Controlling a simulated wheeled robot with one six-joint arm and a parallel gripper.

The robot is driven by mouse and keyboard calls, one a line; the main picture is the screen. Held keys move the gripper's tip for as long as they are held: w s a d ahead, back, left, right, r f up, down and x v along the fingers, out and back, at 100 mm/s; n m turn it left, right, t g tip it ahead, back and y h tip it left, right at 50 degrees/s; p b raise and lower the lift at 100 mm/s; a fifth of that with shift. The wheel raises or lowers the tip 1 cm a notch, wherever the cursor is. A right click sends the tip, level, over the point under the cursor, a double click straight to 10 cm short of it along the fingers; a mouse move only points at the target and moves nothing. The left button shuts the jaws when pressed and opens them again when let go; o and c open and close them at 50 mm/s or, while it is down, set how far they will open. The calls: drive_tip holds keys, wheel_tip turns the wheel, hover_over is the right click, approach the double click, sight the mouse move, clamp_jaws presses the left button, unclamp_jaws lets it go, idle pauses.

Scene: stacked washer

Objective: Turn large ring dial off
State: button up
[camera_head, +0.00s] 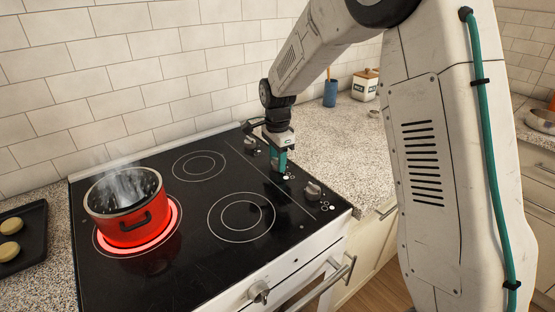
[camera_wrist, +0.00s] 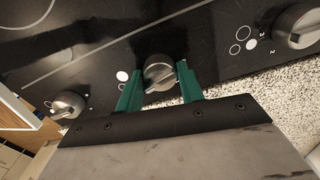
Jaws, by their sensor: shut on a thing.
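My gripper (camera_head: 280,168) points down at the right side of the black cooktop (camera_head: 190,240). In the wrist view its green fingers (camera_wrist: 160,88) are closed on either side of a round metal dial (camera_wrist: 160,70), the middle one of the row. In the head view this dial is mostly hidden by the gripper. A white dot mark (camera_wrist: 122,76) shows beside it. Another dial (camera_head: 313,190) is nearer the front and one (camera_head: 249,143) is farther back. I cannot tell from the markings which one is the large ring dial.
A steaming red pot (camera_head: 130,220) sits on a glowing red burner (camera_head: 172,222) at the left. A knob (camera_head: 259,292) is on the oven front. A baking tray (camera_head: 35,232) lies at far left. The speckled counter (camera_head: 325,135) right of the cooktop is mostly clear.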

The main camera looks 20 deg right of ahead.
drive_tip(key=n, duration=0.4)
drive_tip(key=shift+n, duration=0.3)
drive_tip(key=n, duration=0.3)
drive_tip(key=shift+n, duration=0.3)
drive_tip(key=n, duration=0.4)
drive_tip(key=shift+n, duration=0.3)
drive_tip(key=n, duration=0.3)
drive_tip(key=shift+n, duration=0.3)
drive_tip(key=n, duration=1.2)
drive_tip(key=shift+n, duration=2.3)
